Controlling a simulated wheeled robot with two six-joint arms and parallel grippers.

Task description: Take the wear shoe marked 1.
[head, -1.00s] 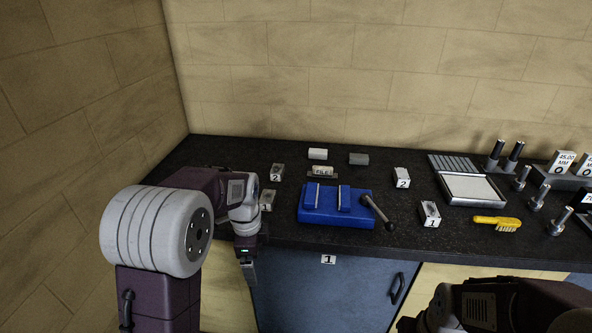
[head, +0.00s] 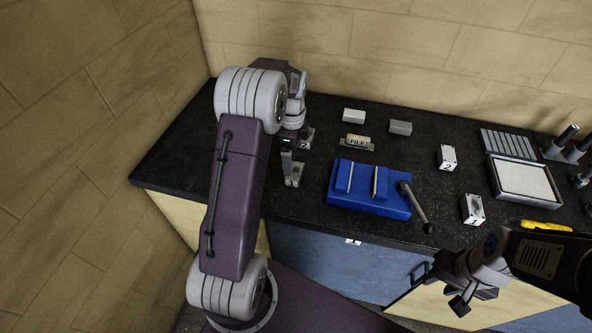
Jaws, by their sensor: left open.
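A small grey block marked 1 (head: 294,179) lies on the dark bench, left of the blue vise-like fixture. My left gripper (head: 287,168) points down at this block and partly covers it. It is open; whether its fingers are beside the block or above it I cannot tell. A second grey block marked 1 (head: 472,210) lies right of the fixture, near the bench's front edge. My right gripper (head: 462,300) hangs in front of the bench at lower right, away from both blocks; its jaws are unclear.
The blue fixture (head: 345,203) with a dark handle (head: 414,208) stands mid-bench. A block marked 2 (head: 306,143) is just behind the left gripper, another marked 2 (head: 447,158) at right.

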